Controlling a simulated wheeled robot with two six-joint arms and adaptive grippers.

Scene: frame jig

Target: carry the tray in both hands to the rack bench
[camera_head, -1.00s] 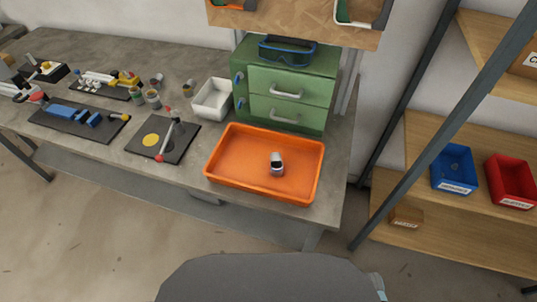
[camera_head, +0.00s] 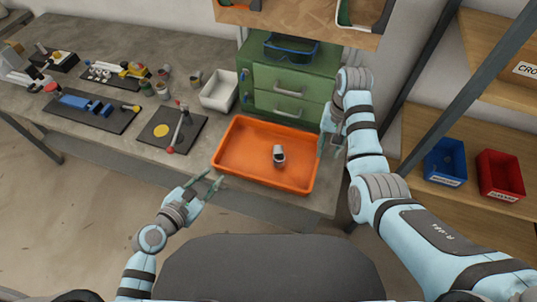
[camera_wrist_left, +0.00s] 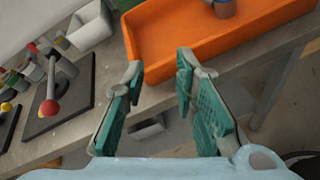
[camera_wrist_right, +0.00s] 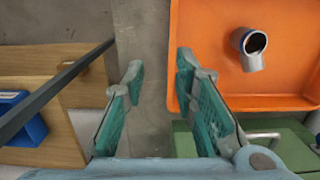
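My left gripper (camera_head: 212,182) is open and empty off the tray's near left corner; the tray also shows in the left wrist view (camera_wrist_left: 165,50). My right gripper (camera_head: 328,145) is at the tray's right side, its fingers partly hidden by the wrist in the head view. In the right wrist view it is open (camera_wrist_right: 158,75), with the tray's wall (camera_wrist_right: 175,60) close to one finger. Neither gripper visibly touches the tray.
A green drawer cabinet (camera_head: 262,78) with blue goggles stands behind the tray, a white bin (camera_head: 219,92) to its left. Jigs and several small parts fill the bench's left. A shelf rack with a blue bin (camera_head: 444,162) and a red bin (camera_head: 500,175) stands at the right.

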